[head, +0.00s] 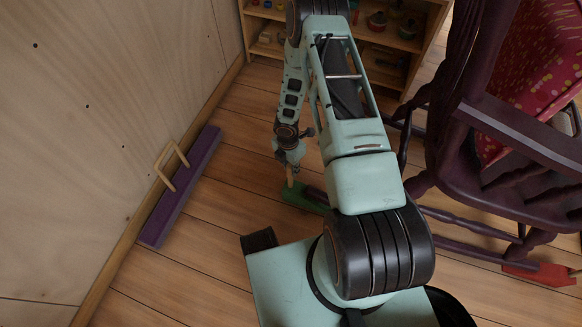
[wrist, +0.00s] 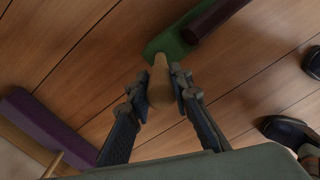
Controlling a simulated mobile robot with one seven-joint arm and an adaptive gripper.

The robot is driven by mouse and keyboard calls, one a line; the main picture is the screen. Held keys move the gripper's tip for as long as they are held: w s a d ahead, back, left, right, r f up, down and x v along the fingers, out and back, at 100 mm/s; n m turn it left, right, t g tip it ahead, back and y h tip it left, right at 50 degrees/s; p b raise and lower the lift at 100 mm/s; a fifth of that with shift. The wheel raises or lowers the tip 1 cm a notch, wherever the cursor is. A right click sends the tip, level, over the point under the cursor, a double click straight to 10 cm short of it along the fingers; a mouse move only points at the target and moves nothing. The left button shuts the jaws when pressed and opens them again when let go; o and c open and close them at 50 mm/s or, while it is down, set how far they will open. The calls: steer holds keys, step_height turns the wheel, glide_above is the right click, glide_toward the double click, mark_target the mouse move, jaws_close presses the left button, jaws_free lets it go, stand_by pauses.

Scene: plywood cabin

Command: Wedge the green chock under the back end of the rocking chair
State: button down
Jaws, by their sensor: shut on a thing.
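The green chock (head: 300,197) lies flat at floor level, with an upright pale wooden peg handle (wrist: 160,75). It also shows in the wrist view (wrist: 168,44). My gripper (head: 291,172) is shut on this handle, its fingers on both sides of it in the wrist view (wrist: 161,92). The dark purple rocking chair (head: 470,150) stands at the right. The end of its near rocker (wrist: 214,17) overlaps the chock's right end from above. I cannot tell whether they touch. My arm hides part of the rocker in the head view.
A red chock (head: 541,274) sits at the rocker's other end, at the right. A purple bar with a wooden handle (head: 181,187) lies along the plywood wall at the left. A shelf with small items (head: 390,40) stands behind. Floor between bar and chock is clear.

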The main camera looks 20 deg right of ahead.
steer(key=shift+s+d, duration=0.1)
steer(key=shift+d, duration=0.05)
steer(key=shift+s+d, duration=0.1)
steer(key=c, duration=1.7)
jaws_free()
steer(key=shift+o, duration=0.2)
steer(key=r, duration=1.2)
steer(key=shift+a, duration=0.3)
